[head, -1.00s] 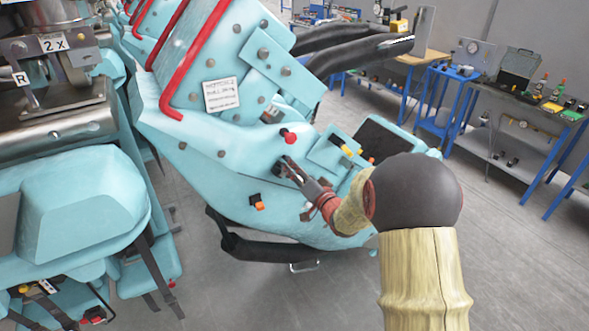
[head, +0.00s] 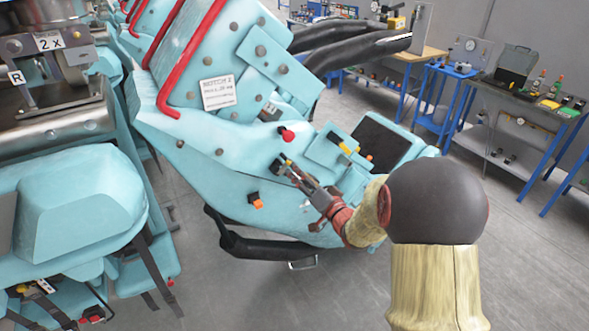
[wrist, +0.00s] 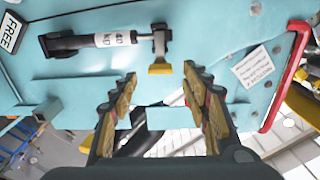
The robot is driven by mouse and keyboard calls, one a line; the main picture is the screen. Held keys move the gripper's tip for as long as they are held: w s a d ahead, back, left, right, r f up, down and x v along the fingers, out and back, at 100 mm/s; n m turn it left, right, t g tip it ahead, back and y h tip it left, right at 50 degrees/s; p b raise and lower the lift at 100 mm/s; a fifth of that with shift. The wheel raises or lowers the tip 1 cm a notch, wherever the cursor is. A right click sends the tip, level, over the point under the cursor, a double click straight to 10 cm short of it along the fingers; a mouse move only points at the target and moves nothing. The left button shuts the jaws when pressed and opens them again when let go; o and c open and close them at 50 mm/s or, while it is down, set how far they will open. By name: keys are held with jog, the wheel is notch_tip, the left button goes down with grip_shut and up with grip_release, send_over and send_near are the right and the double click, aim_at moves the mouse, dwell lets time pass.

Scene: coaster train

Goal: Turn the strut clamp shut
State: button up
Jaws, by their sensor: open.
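In the wrist view the strut (wrist: 100,41) is a dark cylinder with a white label, lying across the pale blue panel. At its right end is the clamp (wrist: 160,62), a dark fitting with a yellow tab pointing down the picture. My gripper (wrist: 160,86) is open and empty. Its fingers stand left and right below the tab, which lies roughly centred between them; I see no contact. In the head view my gripper (head: 290,170) is close to the blue panel, and I cannot clearly make out the clamp there.
A red rail (wrist: 291,75) and a white notice (wrist: 252,67) are to the right in the wrist view. A FREE label (wrist: 11,32) is at the left. In the head view a red knob (head: 287,135) and an orange-tipped part (head: 257,201) flank my gripper. Workbenches (head: 500,110) stand behind.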

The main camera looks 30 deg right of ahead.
jog(key=s, duration=0.6)
jog(key=shift+s, duration=0.2)
jog(key=shift+d, duration=0.1)
jog(key=s+d+f+n+g+h, duration=0.1)
jog(key=s+d+f+g+h, duration=0.15)
jog(key=f, duration=0.35)
jog(key=s+d+f+g+h, duration=0.1)
jog(key=d+f+g, duration=0.2)
jog(key=f, duration=0.2)
jog(key=s+f+n+g+h, duration=0.1)
jog(key=s+f+g, duration=0.1)
jog(key=s+g, duration=0.6)
jog(key=s+a+r+n+y+b, duration=0.1)
jog(key=s+a+r+n, duration=0.1)
jog(key=s+a+r, duration=0.3)
jog(key=s+a+r+n+y+b, duration=0.1)
jog(key=s+a+r, duration=0.4)
jog(key=a, duration=0.6)
jog(key=s+a+r+n+t+y+b, duration=0.1)
jog(key=s+a+r+n+y+b, duration=0.1)
jog(key=s+a+r, duration=0.3)
jog(key=a+n, duration=0.1)
jog(key=a, duration=0.3)
jog(key=shift+s, duration=0.2)
